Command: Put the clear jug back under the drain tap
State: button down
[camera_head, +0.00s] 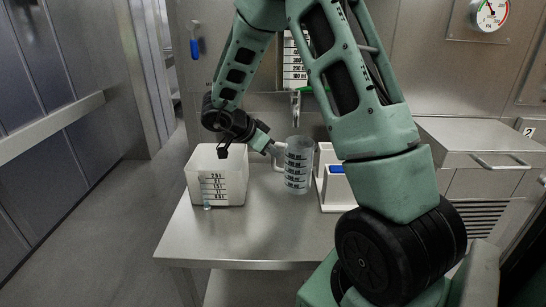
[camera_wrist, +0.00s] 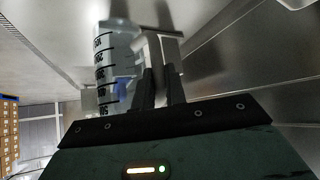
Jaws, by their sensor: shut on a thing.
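The clear jug (camera_head: 299,168) has dark measuring marks and stands upright over the steel bench, between the white tub and a white stand. My gripper (camera_head: 274,150) is at its left side, shut on the jug's handle. In the wrist view the jug (camera_wrist: 112,60) is beside the fingers (camera_wrist: 162,75), with the handle between them. A metal tap (camera_head: 295,103) with a green lever sits on the back wall, above the jug in the picture. I cannot tell whether the jug's base touches the bench or whether the jug is directly below the tap.
A white graduated tub (camera_head: 230,172) stands on the bench left of the jug. A white stand with a blue part (camera_head: 337,169) is close on the right, partly behind my arm. The bench front (camera_head: 235,240) is clear. A drawer cabinet (camera_head: 480,150) is at right.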

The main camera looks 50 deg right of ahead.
jog(key=w+d, duration=0.6)
jog(key=d, duration=0.2)
notch_tip(320, 180, down, 7)
jog(key=shift+w+a+b, duration=0.15)
jog(key=shift+a+b, duration=0.05)
jog(key=shift+b, duration=0.2)
jog(key=shift+f, duration=0.15)
jog(key=c, duration=1.4)
grip_release()
jog(key=shift+c, duration=0.2)
